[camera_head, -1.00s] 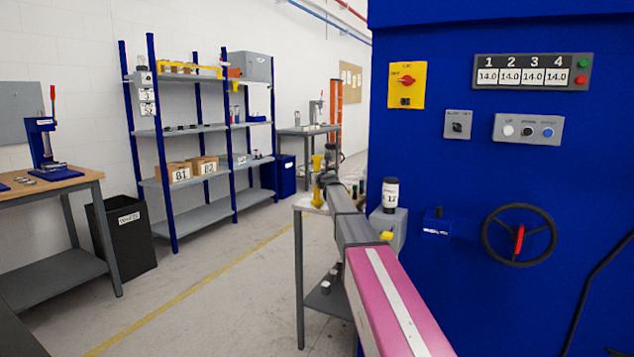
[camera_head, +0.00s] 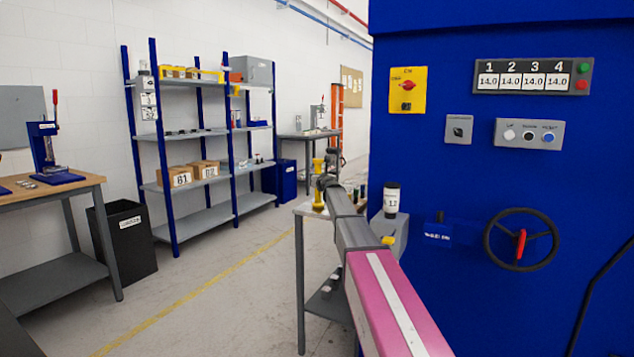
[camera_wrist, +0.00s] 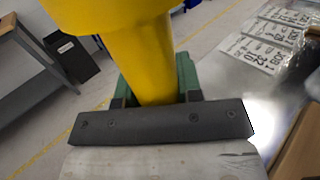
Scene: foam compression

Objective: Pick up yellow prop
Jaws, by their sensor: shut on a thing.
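The yellow prop (camera_head: 318,201) is a flanged piece with a narrower stem. In the head view it stands out at the far end of my arm, over or at the small grey table (camera_head: 302,208); I cannot tell whether it touches the top. In the wrist view the prop (camera_wrist: 145,60) fills the upper middle, its wide flange toward the upper left. My gripper (camera_wrist: 155,88) has its green fingers on both sides of the stem and is shut on it. The prop's lower end is hidden behind the dark gripper bar.
The blue machine (camera_head: 440,190) with a handwheel (camera_head: 521,239) stands close on the right. Clear-wrapped printed labels (camera_wrist: 262,42) lie on the grey surface. The shelf (camera_head: 200,212) is at the back left; open floor lies left of the table.

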